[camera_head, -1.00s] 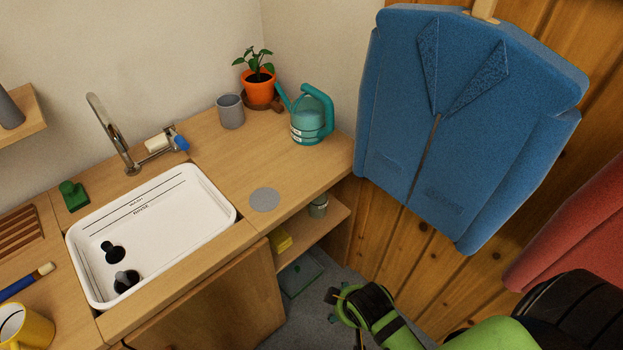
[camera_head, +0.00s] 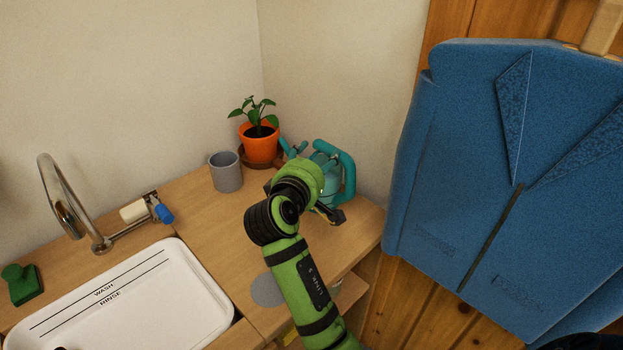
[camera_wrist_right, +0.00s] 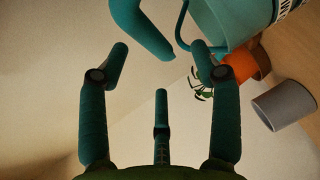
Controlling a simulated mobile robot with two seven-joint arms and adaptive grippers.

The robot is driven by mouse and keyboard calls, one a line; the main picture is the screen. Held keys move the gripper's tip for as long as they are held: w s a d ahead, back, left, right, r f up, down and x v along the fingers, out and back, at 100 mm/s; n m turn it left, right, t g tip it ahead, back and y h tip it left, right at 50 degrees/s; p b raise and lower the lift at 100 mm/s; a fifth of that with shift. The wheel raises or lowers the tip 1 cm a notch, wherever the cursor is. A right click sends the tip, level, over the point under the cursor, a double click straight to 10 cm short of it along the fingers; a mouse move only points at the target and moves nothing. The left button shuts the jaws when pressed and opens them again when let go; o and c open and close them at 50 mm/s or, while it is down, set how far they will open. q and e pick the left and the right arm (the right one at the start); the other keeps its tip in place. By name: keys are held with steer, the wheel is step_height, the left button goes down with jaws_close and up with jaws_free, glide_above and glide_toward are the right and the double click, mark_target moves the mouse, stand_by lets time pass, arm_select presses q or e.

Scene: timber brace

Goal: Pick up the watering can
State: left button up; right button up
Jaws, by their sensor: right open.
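The teal watering can (camera_head: 349,178) stands on the wooden counter by the wall corner, its handle on the right. My right forearm and wrist hide much of its body in the head view. In the right wrist view the can's body (camera_wrist_right: 226,22) is at the top right, with the handle at the top centre. My right gripper (camera_wrist_right: 162,70) is open and empty, its fingers spread just short of the handle. In the head view the right gripper (camera_head: 328,212) is mostly hidden behind its own wrist, in front of the can.
An orange pot with a plant (camera_head: 260,147) and a grey cup (camera_head: 226,172) stand left of the can. A white sink (camera_head: 150,300) with a tap (camera_head: 75,205) is at lower left. A blue jacket (camera_head: 480,160) hangs close on the right. A grey disc (camera_head: 267,290) lies on the counter.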

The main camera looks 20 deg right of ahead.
mark_target(326, 145)
steer(key=shift+w+d+r, duration=0.1)
steer(key=shift+w, duration=0.05)
steer(key=w+d, duration=0.1)
steer(key=w+d+p, duration=0.1)
steer(key=shift+d+r, duration=0.1)
steer(key=shift+d, duration=0.25)
steer(key=shift+x, duration=1.15)
steer(key=shift+w+d, duration=0.15)
steer(key=shift+w, duration=0.15)
steer(key=c, duration=1)
jaws_close()
arm_select(q)
steer(key=shift+s+a+r+g, duration=0.1)
steer(key=shift+s+r+g, duration=0.05)
steer(key=shift+s, duration=0.85)
steer(key=shift+s+r+g, duration=0.15)
steer(key=shift+s, duration=0.8)
